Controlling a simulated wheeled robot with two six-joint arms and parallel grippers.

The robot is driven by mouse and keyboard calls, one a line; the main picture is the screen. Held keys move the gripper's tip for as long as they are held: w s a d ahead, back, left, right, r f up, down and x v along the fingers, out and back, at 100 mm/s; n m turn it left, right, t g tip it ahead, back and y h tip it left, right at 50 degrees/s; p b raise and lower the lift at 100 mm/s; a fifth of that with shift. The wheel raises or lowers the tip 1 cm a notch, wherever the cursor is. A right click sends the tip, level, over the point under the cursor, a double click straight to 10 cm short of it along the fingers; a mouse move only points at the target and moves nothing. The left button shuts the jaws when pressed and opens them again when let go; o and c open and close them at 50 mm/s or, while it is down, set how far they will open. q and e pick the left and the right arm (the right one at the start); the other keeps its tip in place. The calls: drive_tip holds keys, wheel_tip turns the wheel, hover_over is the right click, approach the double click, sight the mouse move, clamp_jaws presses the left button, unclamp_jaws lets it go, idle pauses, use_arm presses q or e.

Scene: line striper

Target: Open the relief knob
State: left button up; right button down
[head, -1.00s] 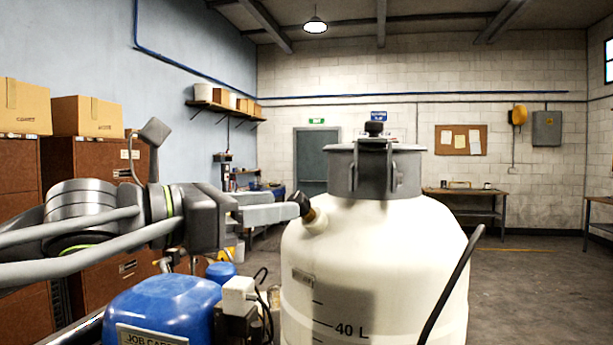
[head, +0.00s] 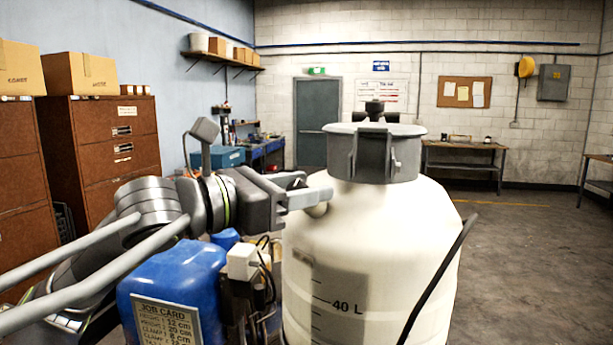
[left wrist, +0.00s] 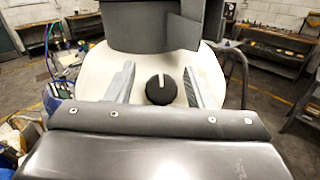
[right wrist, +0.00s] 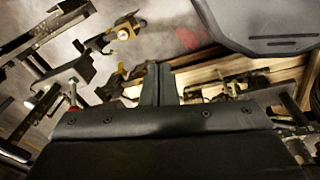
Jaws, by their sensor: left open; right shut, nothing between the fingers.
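The relief knob (left wrist: 160,89) is black and round with a pale line across its face. In the left wrist view it sits on the shoulder of the white tank (head: 375,250), between the two spread fingers of my left gripper (left wrist: 158,68). A gap shows on each side of it. In the head view my left gripper (head: 308,196) reaches the tank's upper left shoulder; its fingers hide the knob, and only the pale rounded mount below shows. My right gripper (right wrist: 158,68) is shut and empty in the right wrist view, away from the knob.
The tank's grey collar and lid (head: 374,150) rise just above the knob. A blue container with a job card (head: 172,285) and a small white-topped device (head: 243,262) stand left of the tank, under my left arm. A black hose (head: 440,275) runs down the tank's right side.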

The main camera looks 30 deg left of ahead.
use_arm(q)
drive_tip(key=shift+w+d, duration=0.25)
drive_tip(key=shift+w, duration=0.1)
drive_tip(key=c, duration=1)
